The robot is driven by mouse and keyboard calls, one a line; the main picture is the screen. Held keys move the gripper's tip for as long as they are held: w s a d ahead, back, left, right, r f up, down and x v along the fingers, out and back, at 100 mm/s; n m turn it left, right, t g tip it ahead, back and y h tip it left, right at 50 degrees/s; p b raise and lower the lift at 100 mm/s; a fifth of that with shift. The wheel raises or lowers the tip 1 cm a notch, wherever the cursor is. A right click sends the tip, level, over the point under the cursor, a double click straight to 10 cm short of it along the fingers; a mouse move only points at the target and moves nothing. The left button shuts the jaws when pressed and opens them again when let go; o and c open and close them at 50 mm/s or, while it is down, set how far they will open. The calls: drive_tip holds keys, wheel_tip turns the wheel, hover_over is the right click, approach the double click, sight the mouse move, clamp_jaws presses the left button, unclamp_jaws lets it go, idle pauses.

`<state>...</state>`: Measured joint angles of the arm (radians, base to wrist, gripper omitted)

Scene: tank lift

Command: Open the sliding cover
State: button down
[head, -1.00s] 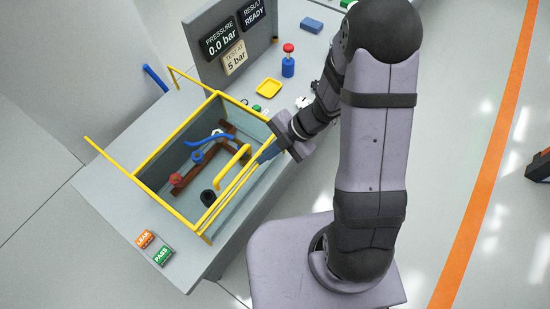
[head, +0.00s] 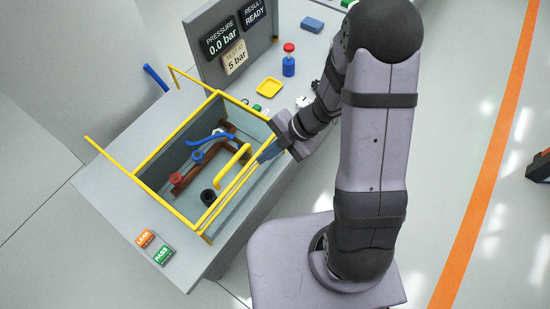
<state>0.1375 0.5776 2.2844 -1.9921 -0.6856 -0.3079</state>
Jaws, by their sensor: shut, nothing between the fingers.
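The tank (head: 148,199) is an open-looking box with a yellow rim, set in the grey bench. Yellow rails run out from its far side to the left. Doubled yellow bars (head: 232,199) lie along its near right side, and a yellow curved handle (head: 233,166) stands just inside them. I cannot make out a clear cover panel or tell how far it is slid. My gripper (head: 263,157) is at the tank's right corner, close to the end of the yellow bars, with its blue-grey fingers shut and empty. Whether it touches the bars cannot be told.
Inside the tank are a brown pipe piece with red (head: 176,178) and blue valves, a blue hose and a black ring. A display panel (head: 232,45) stands behind. LEAK and PASS blocks lie in front.

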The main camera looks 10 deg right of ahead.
drive_tip(key=shift+w+a+r, duration=0.5)
drive_tip(key=shift+w, duration=0.3)
drive_tip(key=shift+w+d+r, duration=0.15)
drive_tip(key=shift+d+r, duration=0.05)
drive_tip(key=shift+r, duration=0.15)
drive_tip(key=shift+w+r, duration=0.1)
drive_tip(key=shift+w, duration=0.1)
drive_tip(key=shift+s+d+r, duration=2.55)
drive_tip(key=shift+d+r, duration=0.9)
drive_tip(key=shift+d, duration=0.5)
drive_tip(key=shift+w+a+f+p, duration=0.2)
drive_tip(key=shift+w+a+f, duration=0.4)
drive_tip(key=shift+a+f, duration=0.85)
drive_tip(key=shift+w+a+f+p, duration=0.25)
drive_tip(key=shift+w+a+f, duration=0.35)
drive_tip(key=shift+a+f, duration=0.8)
drive_tip(key=shift+w+a+f+p, duration=0.2)
drive_tip(key=shift+w+a+f, duration=0.4)
drive_tip(key=shift+a+f, duration=0.8)
drive_tip(key=shift+a+r, duration=0.2)
drive_tip(key=shift+a, duration=0.05)
